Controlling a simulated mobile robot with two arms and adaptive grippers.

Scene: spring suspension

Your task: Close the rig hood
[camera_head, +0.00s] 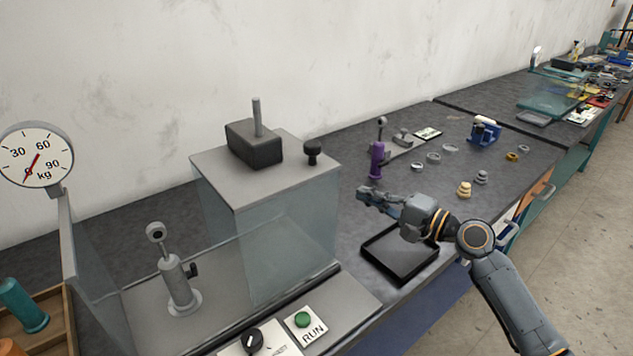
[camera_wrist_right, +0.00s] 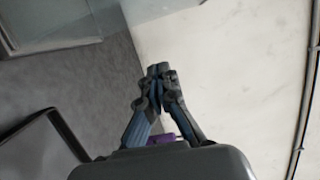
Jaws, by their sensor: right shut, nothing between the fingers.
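The rig hood, a clear-walled box with a grey top (camera_head: 215,172), stands over the right part of the rig. A black knob (camera_head: 313,151) sits on its top near the right edge. The left part of the rig is uncovered, with a grey cylinder with a ring end (camera_head: 178,285) standing upright there. My right gripper (camera_head: 366,197) is right of the hood, apart from it, above the bench near a black tray. Its fingers are shut and empty, and they also show in the right wrist view (camera_wrist_right: 158,72). My left gripper is not in view.
A black block with a rod (camera_head: 255,143) is at the hood's top. The black tray (camera_head: 375,262) and a purple cylinder (camera_head: 377,160) are near my right gripper. A green RUN button (camera_head: 303,320) and a dial (camera_head: 252,341) are at the rig's front. A kg gauge (camera_head: 35,155) stands left.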

